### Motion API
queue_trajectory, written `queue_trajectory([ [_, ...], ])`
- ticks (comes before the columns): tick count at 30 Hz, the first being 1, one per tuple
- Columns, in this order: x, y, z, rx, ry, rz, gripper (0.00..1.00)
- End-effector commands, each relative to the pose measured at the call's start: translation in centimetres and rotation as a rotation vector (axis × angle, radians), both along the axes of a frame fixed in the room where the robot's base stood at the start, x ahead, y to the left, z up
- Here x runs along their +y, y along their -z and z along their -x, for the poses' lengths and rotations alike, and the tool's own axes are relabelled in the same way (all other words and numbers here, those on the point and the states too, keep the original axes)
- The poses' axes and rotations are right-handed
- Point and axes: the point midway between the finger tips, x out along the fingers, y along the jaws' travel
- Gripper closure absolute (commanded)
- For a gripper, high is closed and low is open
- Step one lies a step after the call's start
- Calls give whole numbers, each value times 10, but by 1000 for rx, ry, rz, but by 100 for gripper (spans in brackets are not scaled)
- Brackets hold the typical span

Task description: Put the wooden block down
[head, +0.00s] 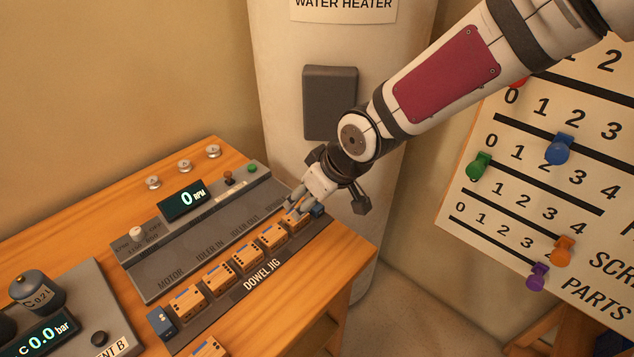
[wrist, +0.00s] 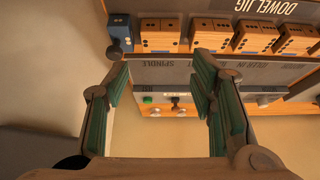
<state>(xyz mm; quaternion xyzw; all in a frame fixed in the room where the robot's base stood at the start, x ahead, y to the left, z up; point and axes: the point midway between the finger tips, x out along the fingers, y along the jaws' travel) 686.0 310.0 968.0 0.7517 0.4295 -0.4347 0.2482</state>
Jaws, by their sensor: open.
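Several wooden blocks with dark holes and blue marks sit in a row in the dowel jig (head: 245,287). The end wooden block (head: 300,220) is beside the blue end stop (head: 318,211); my gripper partly hides it in the head view. My gripper (head: 296,204) is over this end of the row, fingers pointing down. In the wrist view its green-padded fingers (wrist: 160,75) are spread with nothing between them. The end block (wrist: 160,36) shows there just beyond the fingertips, next to the blue stop (wrist: 119,32).
A grey motor panel (head: 150,277) with a readout (head: 181,201) runs behind the row. Another block (head: 207,347) lies in front of the jig. The water heater (head: 310,35) stands close behind my arm; a peg board (head: 590,130) is at right.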

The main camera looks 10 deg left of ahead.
Motion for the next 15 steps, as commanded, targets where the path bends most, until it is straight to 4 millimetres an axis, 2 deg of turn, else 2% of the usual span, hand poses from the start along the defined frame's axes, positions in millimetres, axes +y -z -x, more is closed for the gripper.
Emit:
queue_trajectory([
  [1, -5, -10, 3, -1, 4, 1, 49],
  [6, -15, -30, 9, 1, 4, 0, 49],
  [15, -22, -44, 14, 1, 0, 1, 49],
])
